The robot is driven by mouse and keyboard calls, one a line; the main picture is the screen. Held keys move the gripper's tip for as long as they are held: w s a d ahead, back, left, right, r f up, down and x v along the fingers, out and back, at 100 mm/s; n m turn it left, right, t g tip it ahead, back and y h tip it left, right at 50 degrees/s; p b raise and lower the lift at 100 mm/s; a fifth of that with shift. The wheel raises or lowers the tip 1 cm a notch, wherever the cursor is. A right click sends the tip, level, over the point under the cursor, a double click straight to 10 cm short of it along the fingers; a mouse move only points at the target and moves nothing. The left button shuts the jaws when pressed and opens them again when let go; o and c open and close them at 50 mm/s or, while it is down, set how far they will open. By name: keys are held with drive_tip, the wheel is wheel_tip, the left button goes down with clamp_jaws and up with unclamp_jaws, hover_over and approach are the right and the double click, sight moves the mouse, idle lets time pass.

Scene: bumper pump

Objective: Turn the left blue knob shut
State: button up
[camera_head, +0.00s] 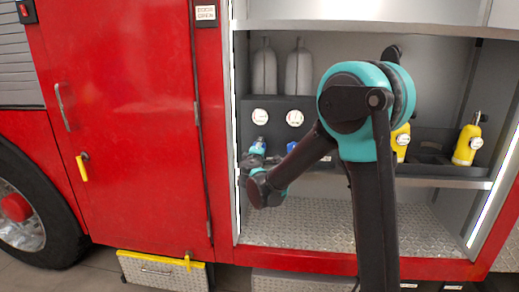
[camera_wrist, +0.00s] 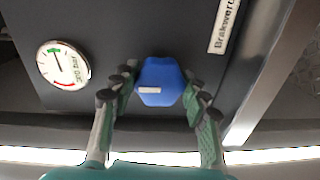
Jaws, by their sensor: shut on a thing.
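The left blue knob (camera_head: 258,146) sits on a dark panel in the truck's open compartment, below a round white gauge (camera_head: 259,116). In the wrist view the knob (camera_wrist: 158,82) is a blue faceted cap with a pale bar-shaped mark, lying between the fingertips. My gripper (camera_wrist: 160,84) has one finger on each side of the knob, shut on it. In the head view my gripper (camera_head: 256,157) is at the panel's left end, partly covered by my wrist.
The wrist view shows a gauge marked 300 bar (camera_wrist: 63,63), left of the knob, and a label (camera_wrist: 224,24) at upper right. A metal frame edge (camera_wrist: 265,80) runs close on the right. Grey cylinders (camera_head: 299,70) and yellow bottles (camera_head: 467,144) stand in the compartment.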

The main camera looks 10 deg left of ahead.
drive_tip(key=shift+s+d, duration=0.1)
idle(0.3)
drive_tip(key=o, duration=1.2)
drive_tip(key=shift+c, duration=0.2)
drive_tip(key=s, duration=1.2)
drive_tip(key=shift+r, duration=0.25)
